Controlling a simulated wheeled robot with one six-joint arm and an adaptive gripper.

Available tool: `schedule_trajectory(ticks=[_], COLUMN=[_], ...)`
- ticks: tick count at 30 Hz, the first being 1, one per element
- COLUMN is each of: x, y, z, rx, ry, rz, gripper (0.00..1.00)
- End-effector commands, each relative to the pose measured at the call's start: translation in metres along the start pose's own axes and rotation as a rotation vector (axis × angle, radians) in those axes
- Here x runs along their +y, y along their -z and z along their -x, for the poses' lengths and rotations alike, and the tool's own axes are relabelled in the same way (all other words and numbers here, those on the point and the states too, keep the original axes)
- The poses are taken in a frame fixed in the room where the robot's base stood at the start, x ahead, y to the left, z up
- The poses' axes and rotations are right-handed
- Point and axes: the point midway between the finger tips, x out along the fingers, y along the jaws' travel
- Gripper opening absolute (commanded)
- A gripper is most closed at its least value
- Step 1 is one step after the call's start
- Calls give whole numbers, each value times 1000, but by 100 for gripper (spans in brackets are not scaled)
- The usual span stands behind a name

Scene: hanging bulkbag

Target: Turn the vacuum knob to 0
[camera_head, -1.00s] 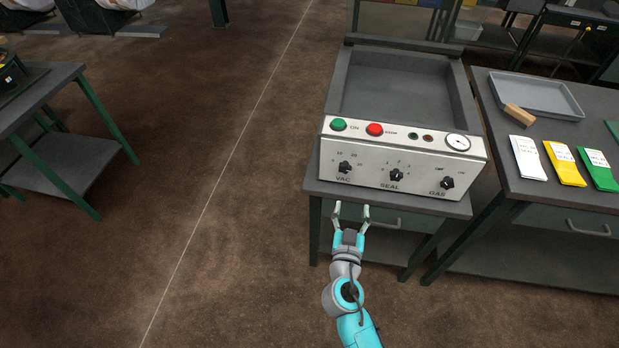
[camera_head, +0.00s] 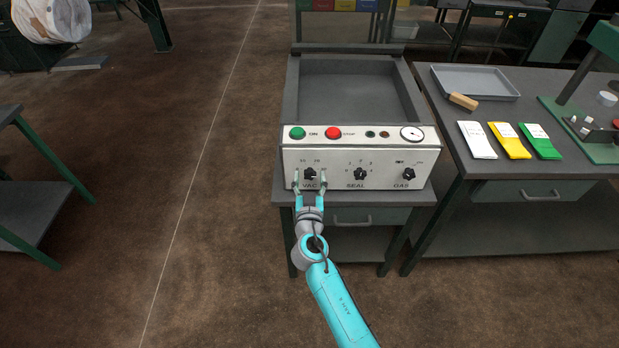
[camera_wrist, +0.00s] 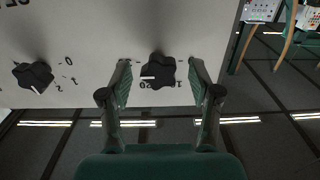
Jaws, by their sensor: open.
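The VAC knob (camera_head: 310,174) is a black lobed knob at the left of the white control panel (camera_head: 382,160). My gripper (camera_head: 310,178) is open in front of the panel, with one finger on each side of the VAC knob. In the wrist view the VAC knob (camera_wrist: 158,70) lies between my open fingers (camera_wrist: 160,80), with gaps on both sides. Its white mark points to the left in that view. Scale marks around it are partly hidden or too small to read fully. Whether the fingertips touch the panel I cannot tell.
The SEAL knob (camera_head: 360,174) and GAS knob (camera_head: 408,174) sit to the right on the panel. Green (camera_head: 297,133) and red (camera_head: 333,133) buttons and a gauge (camera_head: 412,133) are above. A table (camera_head: 470,175) with a tray (camera_head: 505,82) and packets stands at right.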

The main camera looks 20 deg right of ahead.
Motion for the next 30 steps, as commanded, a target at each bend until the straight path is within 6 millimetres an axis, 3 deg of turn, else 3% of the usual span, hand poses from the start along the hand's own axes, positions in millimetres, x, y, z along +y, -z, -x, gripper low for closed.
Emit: schedule_trajectory(ticks=[11, 18, 30], x=[0, 0, 0], y=[0, 0, 0], z=[-5, -5, -5], rx=[0, 0, 0], ry=[0, 0, 0], rz=[0, 0, 59], gripper=[63, 3, 2])
